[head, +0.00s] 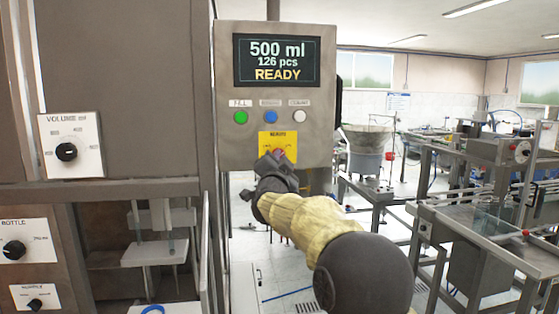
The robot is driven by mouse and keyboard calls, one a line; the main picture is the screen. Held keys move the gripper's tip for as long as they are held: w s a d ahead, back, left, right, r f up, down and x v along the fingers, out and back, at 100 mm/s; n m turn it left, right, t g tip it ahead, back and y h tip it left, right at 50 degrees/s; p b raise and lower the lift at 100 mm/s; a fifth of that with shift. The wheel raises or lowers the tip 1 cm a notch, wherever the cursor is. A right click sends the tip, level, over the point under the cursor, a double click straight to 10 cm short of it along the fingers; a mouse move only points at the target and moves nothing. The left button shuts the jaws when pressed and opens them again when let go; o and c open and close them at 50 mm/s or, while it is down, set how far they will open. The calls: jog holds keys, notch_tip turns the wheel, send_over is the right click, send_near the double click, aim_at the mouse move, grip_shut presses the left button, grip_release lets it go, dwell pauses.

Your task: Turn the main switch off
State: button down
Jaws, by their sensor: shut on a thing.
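The control panel (229,150) is a grey box with a screen at the top. Low on it is a yellow plate (290,139) with a red knob (280,152), which looks like the main switch. Its small lettering is hard to read. My gripper (275,157) is at the lower part of this plate, shut on the knob. The fingers cover most of the knob, so the way it points cannot be told. The screen (276,61) is lit and reads 500 ml, 126 pcs, READY.
Green (241,117), blue (271,117) and white (299,116) buttons sit just above the yellow plate. Left stands a machine with a volume dial (66,152) and a bottle dial (14,250). Right is a metal conveyor frame (470,225). Open floor shows behind my arm.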

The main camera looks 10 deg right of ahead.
jog(key=shift+f+n+b, duration=0.15)
jog(key=shift+n+b, duration=0.15)
jog(key=shift+b, duration=0.1)
jog(key=shift+d+n+y+b, duration=0.15)
jog(key=shift+n+y+b, duration=0.5)
jog(key=shift+n+y, duration=2.4)
jog(key=shift+d+n+y+b, duration=0.2)
jog(key=shift+n+y+b, duration=0.5)
jog(key=shift+n, duration=4.5)
jog(key=shift+d+n+y+b, duration=0.15)
jog(key=shift+n+y+b, duration=0.4)
jog(key=shift+n+y, duration=2.55)
jog(key=shift+n+h, duration=0.85)
jog(key=shift+n, duration=0.3)
jog(key=c, duration=1.5)
grip_release()
jog(key=shift+o, duration=0.2)
jog(key=shift+s, duration=0.1)
